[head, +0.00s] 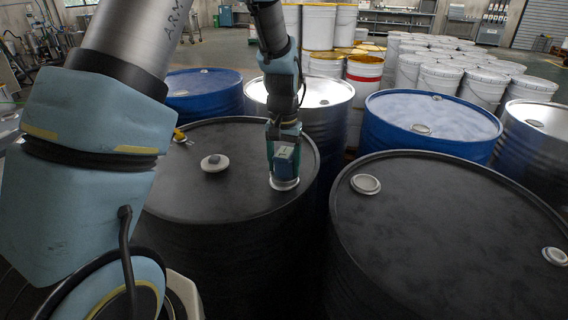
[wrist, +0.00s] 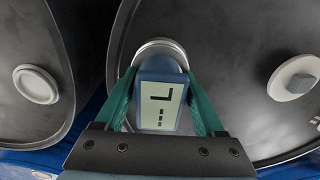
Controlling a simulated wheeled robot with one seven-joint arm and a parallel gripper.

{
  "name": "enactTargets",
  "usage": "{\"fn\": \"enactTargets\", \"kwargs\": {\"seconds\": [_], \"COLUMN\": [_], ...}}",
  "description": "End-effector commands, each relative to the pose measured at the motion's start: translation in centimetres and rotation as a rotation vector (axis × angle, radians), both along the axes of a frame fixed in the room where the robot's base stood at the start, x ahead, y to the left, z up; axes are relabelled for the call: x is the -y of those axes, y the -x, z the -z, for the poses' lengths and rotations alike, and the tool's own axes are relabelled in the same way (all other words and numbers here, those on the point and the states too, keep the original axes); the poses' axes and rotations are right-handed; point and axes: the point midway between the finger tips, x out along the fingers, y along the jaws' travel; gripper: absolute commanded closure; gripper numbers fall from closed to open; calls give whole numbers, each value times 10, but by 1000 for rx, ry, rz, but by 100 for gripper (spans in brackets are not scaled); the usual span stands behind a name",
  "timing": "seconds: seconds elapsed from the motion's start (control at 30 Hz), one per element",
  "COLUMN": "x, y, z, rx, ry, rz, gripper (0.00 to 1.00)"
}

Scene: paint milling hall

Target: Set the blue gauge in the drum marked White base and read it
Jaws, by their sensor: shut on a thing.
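The blue gauge (head: 285,160) stands upright at a pale ringed opening (head: 284,184) near the right edge of a black drum (head: 225,200). My gripper (head: 283,145) is shut on the gauge from above. In the wrist view the green fingers of my gripper (wrist: 160,97) flank the gauge (wrist: 161,98), whose head is at the metal ring (wrist: 160,48). Its pale display shows a corner-shaped mark and short dashes, turned sideways. The lower part of the gauge is hidden. No White base marking is legible on any drum.
A pale disc with a grey block (head: 214,163) lies on the same drum top, with a small yellow item (head: 180,135) near its rim. Another black drum (head: 450,230) stands close at right. Blue drums (head: 430,120), a steel drum (head: 318,92) and white pails (head: 438,80) stand behind.

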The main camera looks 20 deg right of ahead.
Motion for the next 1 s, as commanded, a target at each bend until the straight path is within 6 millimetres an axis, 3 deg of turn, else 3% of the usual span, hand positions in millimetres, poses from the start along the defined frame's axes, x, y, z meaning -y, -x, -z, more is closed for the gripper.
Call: {"fn": "enactTargets", "kwargs": {"seconds": [0.03, 0.07, 0.3, 0.67, 1.0], "x": [0, 0, 0, 0, 0], "y": [0, 0, 0, 0, 1], "z": [2, 2, 1, -6, -68], "rx": [0, 1, 0, 1, 3], "ry": [0, 1, 0, 1, 4], "rz": [0, 0, 0, 1, 0], "gripper": [100, 28, 1, 0, 0]}}
